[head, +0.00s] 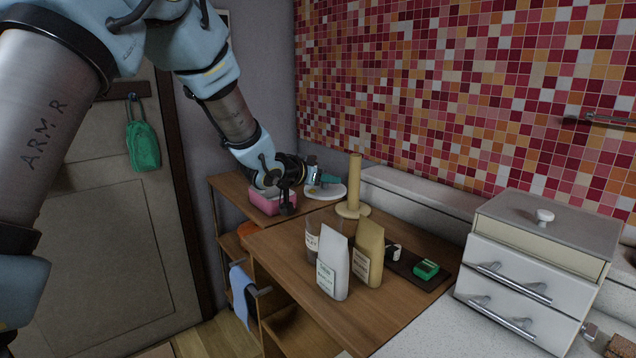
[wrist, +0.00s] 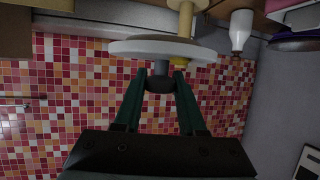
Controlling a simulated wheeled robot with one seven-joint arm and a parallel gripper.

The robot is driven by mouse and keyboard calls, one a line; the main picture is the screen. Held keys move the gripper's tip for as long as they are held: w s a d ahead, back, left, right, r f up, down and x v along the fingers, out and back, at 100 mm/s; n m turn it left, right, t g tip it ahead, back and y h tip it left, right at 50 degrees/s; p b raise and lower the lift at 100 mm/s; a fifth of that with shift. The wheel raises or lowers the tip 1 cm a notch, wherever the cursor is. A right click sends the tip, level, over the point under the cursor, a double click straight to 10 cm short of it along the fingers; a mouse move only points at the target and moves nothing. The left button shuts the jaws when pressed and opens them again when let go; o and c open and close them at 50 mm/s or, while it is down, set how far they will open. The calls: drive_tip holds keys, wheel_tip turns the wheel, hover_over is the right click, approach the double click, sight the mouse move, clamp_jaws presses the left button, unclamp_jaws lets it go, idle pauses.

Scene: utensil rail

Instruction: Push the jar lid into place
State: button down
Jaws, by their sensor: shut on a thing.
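The jar lid is a white disc with a dark knob (wrist: 160,78); the lid (wrist: 160,50) is seen nearly edge-on in the wrist view. The lid (head: 326,191) also shows in the head view, roughly level, at the back of the low wooden unit. My gripper (wrist: 160,82) has its dark green fingers closed on the knob. In the head view my gripper (head: 328,180) is partly covered by my wrist. A clear, jar-like container (head: 311,238) stands partly behind a white bag; I cannot tell whether it is the jar. What lies directly under the lid is hidden.
A tan post on a round base (head: 354,185) stands just right of the lid. A pink block (head: 268,202) lies to its left. A white bag (head: 333,265) and a tan bag (head: 368,252) stand in front. A drawer box (head: 535,250) is at right.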

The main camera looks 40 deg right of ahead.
sight(325, 199)
drive_tip(key=shift+a, duration=0.1)
drive_tip(key=shift+f+b, duration=2.45)
drive_tip(key=shift+f, duration=0.45)
drive_tip(key=shift+f+b, duration=0.85)
drive_tip(key=shift+f, duration=0.2)
drive_tip(key=shift+c, duration=2)
unclamp_jaws()
drive_tip(key=b+v, duration=0.2)
drive_tip(key=v, duration=0.8)
drive_tip(key=shift+a+r, duration=0.25)
drive_tip(key=shift+a, duration=0.1)
drive_tip(key=shift+s, duration=0.1)
